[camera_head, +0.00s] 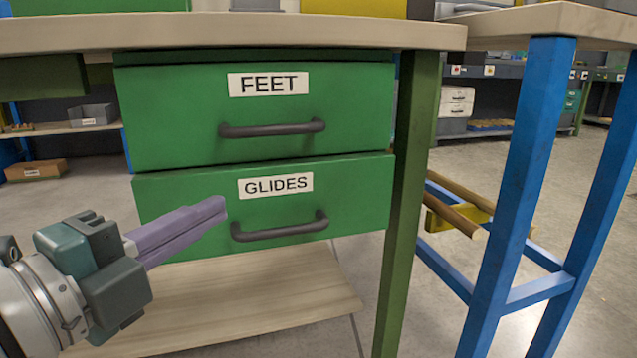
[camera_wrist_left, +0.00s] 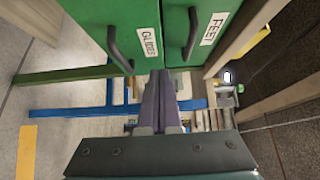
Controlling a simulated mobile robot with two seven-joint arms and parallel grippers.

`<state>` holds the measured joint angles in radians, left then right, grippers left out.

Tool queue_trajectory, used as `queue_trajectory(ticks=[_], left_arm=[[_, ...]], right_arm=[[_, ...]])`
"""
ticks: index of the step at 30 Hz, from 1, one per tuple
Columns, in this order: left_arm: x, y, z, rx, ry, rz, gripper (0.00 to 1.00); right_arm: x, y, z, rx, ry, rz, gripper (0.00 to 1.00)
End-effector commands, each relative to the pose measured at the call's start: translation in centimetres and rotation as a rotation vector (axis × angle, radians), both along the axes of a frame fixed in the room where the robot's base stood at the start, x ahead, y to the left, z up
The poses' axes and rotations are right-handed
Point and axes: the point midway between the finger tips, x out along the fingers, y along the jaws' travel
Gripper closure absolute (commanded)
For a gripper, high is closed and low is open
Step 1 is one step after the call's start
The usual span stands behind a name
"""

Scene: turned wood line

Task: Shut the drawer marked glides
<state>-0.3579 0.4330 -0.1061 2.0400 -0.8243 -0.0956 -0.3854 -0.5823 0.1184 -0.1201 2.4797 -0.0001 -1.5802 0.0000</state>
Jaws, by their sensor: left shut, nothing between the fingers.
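The drawer marked glides (camera_head: 345,185) is the lower green drawer under the table in the head view, with a white label and a dark bar handle (camera_head: 280,229). Its front looks about flush with the drawer above; I cannot tell whether a small gap is left behind it. In the left wrist view the glides drawer (camera_wrist_left: 90,15) is at the upper left. My left gripper (camera_head: 222,208) is shut and empty, its purple fingers across the left part of the glides front, left of the handle. Whether they touch it is unclear. The wrist view shows the fingers (camera_wrist_left: 160,82) together. My right gripper is not in view.
The green drawer marked feet (camera_head: 190,100) is directly above. A pale wooden shelf (camera_head: 260,305) lies below the drawers. A green table leg (camera_head: 402,220) stands right of them, then a blue-legged bench (camera_head: 520,190).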

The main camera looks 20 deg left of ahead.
Motion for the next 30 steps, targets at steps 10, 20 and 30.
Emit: queue_trajectory(ticks=[10, 20, 30], left_arm=[[6.1, -0.4, -0.2, 0.008, -0.002, 0.0, 1.0], [8.4, 1.2, -0.1, 0.002, 0.001, 0.0, 1.0], [8.4, 1.3, 0.0, 0.001, 0.001, 0.0, 1.0]], right_arm=[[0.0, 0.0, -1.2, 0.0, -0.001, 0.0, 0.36], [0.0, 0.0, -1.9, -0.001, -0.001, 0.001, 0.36], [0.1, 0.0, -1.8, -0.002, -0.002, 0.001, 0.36]])
